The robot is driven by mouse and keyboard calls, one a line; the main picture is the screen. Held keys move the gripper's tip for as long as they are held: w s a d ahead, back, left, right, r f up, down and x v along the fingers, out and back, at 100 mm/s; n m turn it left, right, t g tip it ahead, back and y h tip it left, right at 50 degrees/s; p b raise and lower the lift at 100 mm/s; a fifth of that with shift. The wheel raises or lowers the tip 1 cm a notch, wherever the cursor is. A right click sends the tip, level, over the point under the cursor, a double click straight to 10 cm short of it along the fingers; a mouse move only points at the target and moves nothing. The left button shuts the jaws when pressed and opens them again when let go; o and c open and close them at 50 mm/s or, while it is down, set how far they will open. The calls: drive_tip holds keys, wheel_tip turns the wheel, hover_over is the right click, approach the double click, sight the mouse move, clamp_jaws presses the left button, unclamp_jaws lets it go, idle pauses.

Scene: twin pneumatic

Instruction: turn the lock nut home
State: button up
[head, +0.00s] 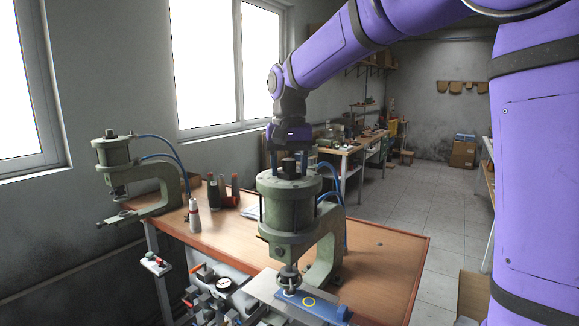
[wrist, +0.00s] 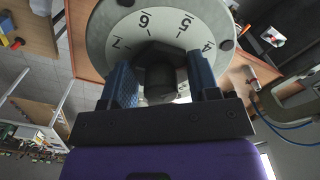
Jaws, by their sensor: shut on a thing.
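The near green pneumatic press (head: 289,205) stands on the bench, with a dark lock nut (head: 289,167) on top of its cylinder. My gripper (head: 290,158) reaches down over the cylinder top, a blue finger on each side of the nut. In the wrist view, my gripper (wrist: 161,80) is shut on the black hexagonal lock nut (wrist: 150,52), with a dark round stud (wrist: 160,80) in the middle. Around it is a pale dial (wrist: 125,28) bearing the numbers 7, 6, 5 and 4. The finger contact faces are partly hidden.
A second green press (head: 140,175) stands at the bench's left end. Bottles and small tools (head: 215,195) stand between the presses. Blue air hoses (head: 330,180) curve behind the near press. The wooden bench top (head: 385,270) is mostly clear at right.

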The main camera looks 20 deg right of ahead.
drive_tip(key=shift+m, duration=0.5)
drive_tip(key=o, duration=0.9)
wheel_tip(320, 180, up, 11)
drive_tip(key=shift+f, duration=0.1)
idle(0.5)
drive_tip(key=s+d+f+n+t, duration=0.1)
drive_tip(key=s+f, duration=0.3)
drive_tip(key=s, duration=0.5)
drive_tip(key=s+d+f+n+t, duration=0.2)
drive_tip(key=s+d+f, duration=0.1)
drive_tip(key=s, duration=0.7)
drive_tip(key=s+d+f+n+t, duration=0.2)
drive_tip(key=s+f, duration=0.4)
drive_tip(key=s, duration=0.3)
drive_tip(key=shift+s+d, duration=0.3)
drive_tip(key=shift+d, duration=0.2)
